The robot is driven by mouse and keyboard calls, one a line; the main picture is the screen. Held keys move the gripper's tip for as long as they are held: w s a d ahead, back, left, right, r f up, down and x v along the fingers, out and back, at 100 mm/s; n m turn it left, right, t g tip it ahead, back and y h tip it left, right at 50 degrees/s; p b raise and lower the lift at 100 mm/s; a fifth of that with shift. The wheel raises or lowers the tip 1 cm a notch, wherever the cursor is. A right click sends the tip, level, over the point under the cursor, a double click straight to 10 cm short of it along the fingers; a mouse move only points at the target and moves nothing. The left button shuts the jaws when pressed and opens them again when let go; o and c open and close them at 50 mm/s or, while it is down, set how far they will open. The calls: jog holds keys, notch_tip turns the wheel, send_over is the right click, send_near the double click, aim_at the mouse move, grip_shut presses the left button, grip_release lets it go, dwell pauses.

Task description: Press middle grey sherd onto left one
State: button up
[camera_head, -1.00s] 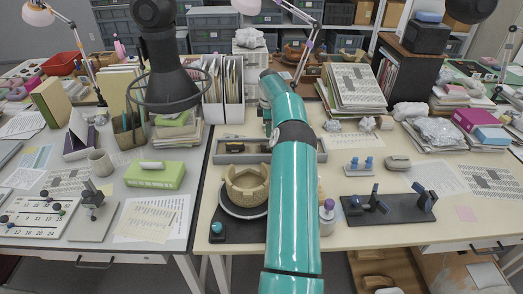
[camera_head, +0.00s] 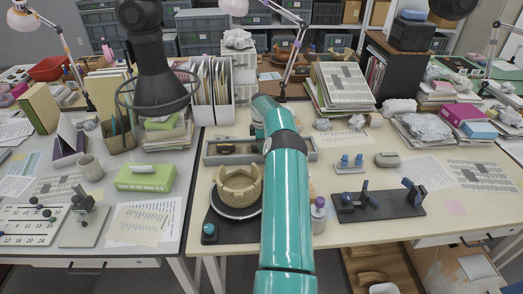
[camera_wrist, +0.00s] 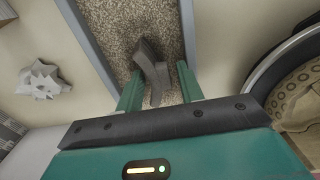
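A grey sherd (camera_wrist: 150,62), bent in outline, shows in the wrist view over a long tray with a speckled, sand-like bed (camera_wrist: 113,25). My gripper (camera_wrist: 160,82) is open, with one finger on each side of this sherd. A gap shows on the right side; contact on the left is unclear. In the head view the grey tray (camera_head: 209,158) lies behind the bowl, and a dark piece (camera_head: 227,148) sits in its left part. I cannot tell whether that is the left sherd. My arm hides the gripper and part of the tray there.
A tan bowl with a broken rim (camera_head: 238,187) stands on a dark turntable in front of the tray. A bottle with a purple cap (camera_head: 318,214) and a dark clamp stand (camera_head: 375,207) are to the right. Crumpled white paper (camera_wrist: 43,80) lies left in the wrist view.

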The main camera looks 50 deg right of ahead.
jog(key=shift+f, duration=0.1)
jog(key=c, duration=0.7)
jog(key=shift+r, duration=3.55)
jog(key=shift+w, duration=0.1)
